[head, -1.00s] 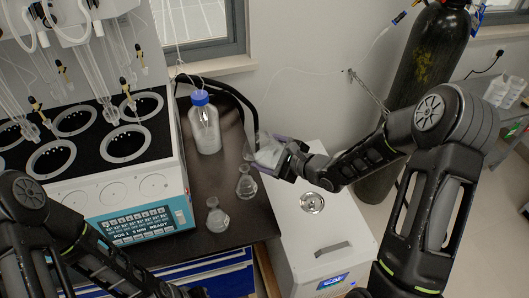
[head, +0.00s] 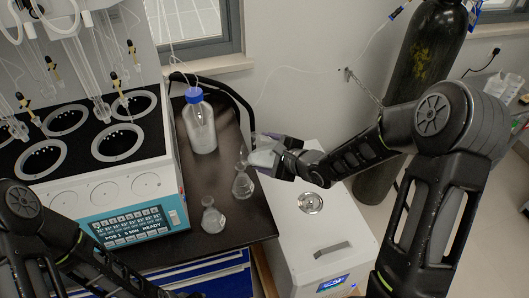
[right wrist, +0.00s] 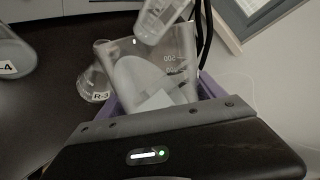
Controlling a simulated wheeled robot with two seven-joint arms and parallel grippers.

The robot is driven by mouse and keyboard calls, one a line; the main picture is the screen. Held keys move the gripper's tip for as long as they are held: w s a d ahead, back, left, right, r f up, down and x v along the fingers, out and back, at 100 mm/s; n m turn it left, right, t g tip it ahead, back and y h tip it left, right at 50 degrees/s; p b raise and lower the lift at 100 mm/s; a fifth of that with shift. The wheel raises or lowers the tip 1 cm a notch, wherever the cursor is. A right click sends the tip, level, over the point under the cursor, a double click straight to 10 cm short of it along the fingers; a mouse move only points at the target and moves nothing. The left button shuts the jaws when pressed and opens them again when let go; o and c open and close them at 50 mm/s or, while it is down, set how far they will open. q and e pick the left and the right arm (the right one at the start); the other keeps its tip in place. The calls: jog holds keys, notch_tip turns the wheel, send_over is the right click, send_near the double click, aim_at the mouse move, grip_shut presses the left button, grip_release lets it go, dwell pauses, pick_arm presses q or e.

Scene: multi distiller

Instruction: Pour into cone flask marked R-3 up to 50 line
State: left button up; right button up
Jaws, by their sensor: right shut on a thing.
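The cone flask marked R-3 (head: 243,185) stands upright on the dark bench near its right edge. My right gripper (head: 288,158) is shut on a clear graduated beaker (head: 264,153), held tilted to the left above and beside the R-3 flask's neck. The beaker also fills the middle of the right wrist view (right wrist: 150,75). I cannot make out a stream or the liquid level in the flask. My left arm enters at lower left; its gripper is out of frame.
A second cone flask (head: 212,217), its label ending in -4, stands nearer me. A blue-capped bottle (head: 201,128) stands behind. The distiller (head: 100,160) is at left. A white box unit (head: 325,225) and a black gas cylinder (head: 420,80) are at right.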

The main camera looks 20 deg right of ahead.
jog(key=shift+r, duration=0.1)
jog(key=shift+r, duration=0.2)
dwell(0.4)
jog(key=shift+r+n+h, duration=0.25)
jog(key=shift+n+h, duration=0.15)
jog(key=shift+r, duration=0.15)
dwell(4.2)
jog(key=shift+p, duration=0.5)
dwell(2.0)
